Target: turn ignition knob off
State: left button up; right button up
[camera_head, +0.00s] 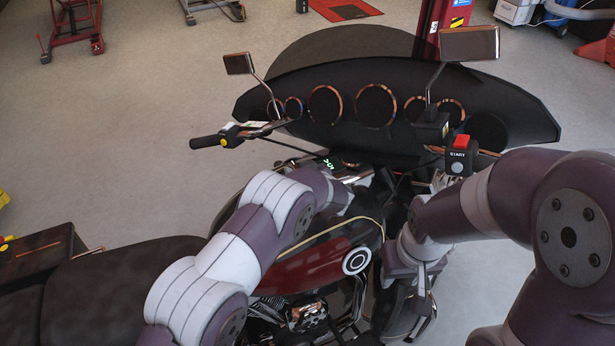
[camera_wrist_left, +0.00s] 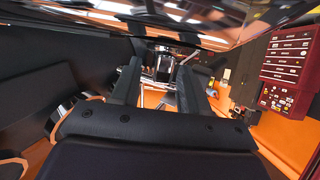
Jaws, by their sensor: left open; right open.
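The motorcycle (camera_head: 330,250) stands in front of me, with a red and black tank and a black fairing. I cannot make out the ignition knob in either view; a small panel with green lit marks (camera_head: 329,164) shows just beyond my left wrist. My left arm reaches over the tank, and its gripper is mostly hidden in the head view. In the left wrist view my left gripper (camera_wrist_left: 161,76) is open, its two dark fingers apart, with shiny metal parts beyond them. My right gripper (camera_head: 408,302) is open and low beside the tank, partly hidden by its own arm.
The left handlebar grip (camera_head: 208,141) and a switch box with a red button marked START (camera_head: 459,155) flank the fairing. Two mirrors (camera_head: 239,64) (camera_head: 469,43) rise above it. A red tool cabinet (camera_wrist_left: 287,69) shows in the wrist view.

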pick_arm(q)
jog(key=b+v, duration=0.1)
jog(key=v, duration=0.9)
jog(key=shift+s+d+r, duration=0.15)
jog(key=shift+r, duration=0.05)
